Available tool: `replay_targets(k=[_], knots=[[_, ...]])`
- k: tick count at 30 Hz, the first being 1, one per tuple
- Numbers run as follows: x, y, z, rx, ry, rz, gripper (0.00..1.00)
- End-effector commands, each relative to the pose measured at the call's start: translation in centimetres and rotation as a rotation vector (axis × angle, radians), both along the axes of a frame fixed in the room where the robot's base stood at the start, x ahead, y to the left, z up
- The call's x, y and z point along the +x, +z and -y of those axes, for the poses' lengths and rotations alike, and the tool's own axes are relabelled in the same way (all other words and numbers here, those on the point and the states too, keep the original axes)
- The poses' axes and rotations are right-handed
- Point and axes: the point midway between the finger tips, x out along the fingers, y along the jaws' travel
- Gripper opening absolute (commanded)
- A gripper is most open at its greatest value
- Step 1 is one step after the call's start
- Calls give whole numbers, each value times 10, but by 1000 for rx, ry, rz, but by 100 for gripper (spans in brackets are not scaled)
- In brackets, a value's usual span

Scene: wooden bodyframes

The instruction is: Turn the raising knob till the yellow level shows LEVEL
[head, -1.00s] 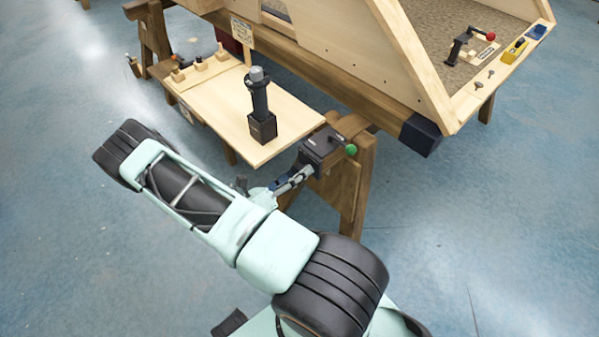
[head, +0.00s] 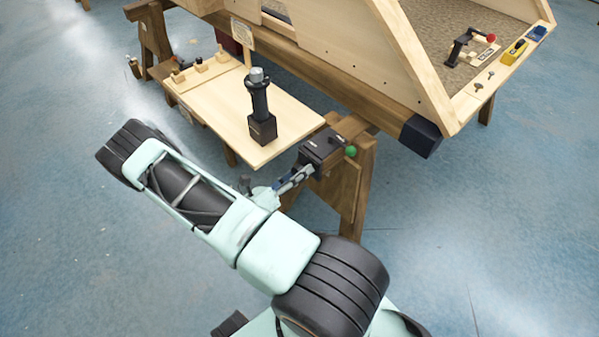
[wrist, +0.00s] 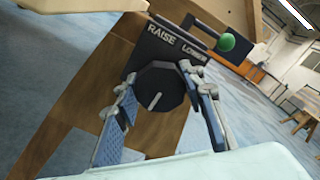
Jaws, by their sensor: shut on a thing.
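The raising knob (wrist: 153,108) is a black faceted knob with a white pointer line. It sits on a dark box labelled RAISE and LOWER (wrist: 172,48), which shows in the head view (head: 318,147) at the end of a wooden trestle. My gripper (wrist: 160,84) has one finger on each side of the knob and is shut on it; it also shows in the head view (head: 296,178). The yellow level (head: 515,51) lies on the frame's right-hand rail at the far right; its reading is too small to tell.
A green ball (head: 351,151) sticks out beside the knob box. A wooden side board (head: 215,112) carries a black upright handle (head: 260,105). A red-knobbed lever (head: 461,45) and a blue object (head: 536,33) are near the level. Open blue floor lies in front.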

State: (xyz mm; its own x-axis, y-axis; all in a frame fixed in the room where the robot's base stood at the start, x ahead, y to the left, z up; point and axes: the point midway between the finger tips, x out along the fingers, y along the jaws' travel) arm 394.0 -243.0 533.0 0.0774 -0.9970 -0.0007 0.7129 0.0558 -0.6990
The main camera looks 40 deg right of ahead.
Motion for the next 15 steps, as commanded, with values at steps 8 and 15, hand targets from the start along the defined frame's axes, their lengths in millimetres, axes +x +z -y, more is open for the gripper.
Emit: replay_targets(k=[8, 15], knots=[[0, 0, -1, 7, 3, 113, 13], [0, 1, -1, 23, 4, 314, 13]])
